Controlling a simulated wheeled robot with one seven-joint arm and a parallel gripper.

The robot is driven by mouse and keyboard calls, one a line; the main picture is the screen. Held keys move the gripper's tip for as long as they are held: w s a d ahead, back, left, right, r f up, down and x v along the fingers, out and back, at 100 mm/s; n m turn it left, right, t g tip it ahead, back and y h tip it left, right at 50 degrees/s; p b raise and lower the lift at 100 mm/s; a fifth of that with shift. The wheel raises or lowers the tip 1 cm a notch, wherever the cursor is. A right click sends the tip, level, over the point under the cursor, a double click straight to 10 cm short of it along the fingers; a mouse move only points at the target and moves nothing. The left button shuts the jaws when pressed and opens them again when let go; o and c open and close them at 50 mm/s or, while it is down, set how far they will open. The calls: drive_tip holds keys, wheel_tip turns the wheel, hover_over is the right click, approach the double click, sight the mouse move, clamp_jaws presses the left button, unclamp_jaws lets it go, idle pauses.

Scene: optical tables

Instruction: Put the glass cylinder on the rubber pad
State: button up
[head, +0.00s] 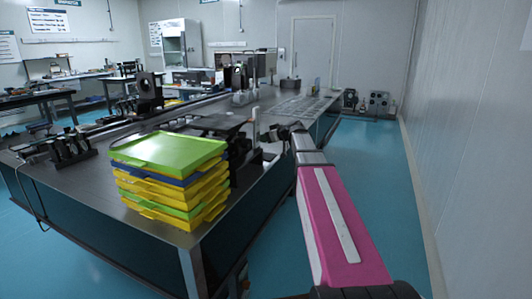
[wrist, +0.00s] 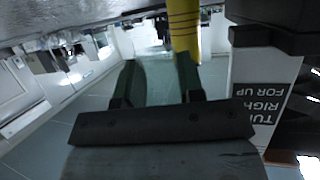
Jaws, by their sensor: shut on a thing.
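In the wrist view my gripper (wrist: 157,78) has its two dark fingers closed on a clear, greenish glass cylinder (wrist: 155,76), which shows faintly between them. In the head view my gripper (head: 272,134) is small and dark at the end of my arm, over the right part of the near table. I cannot make out the cylinder there. A dark flat piece (head: 212,123) lies on the table behind the tray stack; I cannot tell whether it is the rubber pad.
A stack of green, yellow and blue trays (head: 166,152) stands at the near corner of the metal table (head: 95,185), left of my arm. Black optical mounts (head: 70,150) stand at the left. Open blue floor (head: 385,190) lies to the right, up to the wall.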

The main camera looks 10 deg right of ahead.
sight(266, 156)
drive_tip(key=shift+f, duration=3.35)
drive_tip(key=o, duration=1)
drive_tip(key=shift+f, duration=0.1)
drive_tip(key=shift+c, duration=0.2)
drive_tip(key=v, duration=1.2)
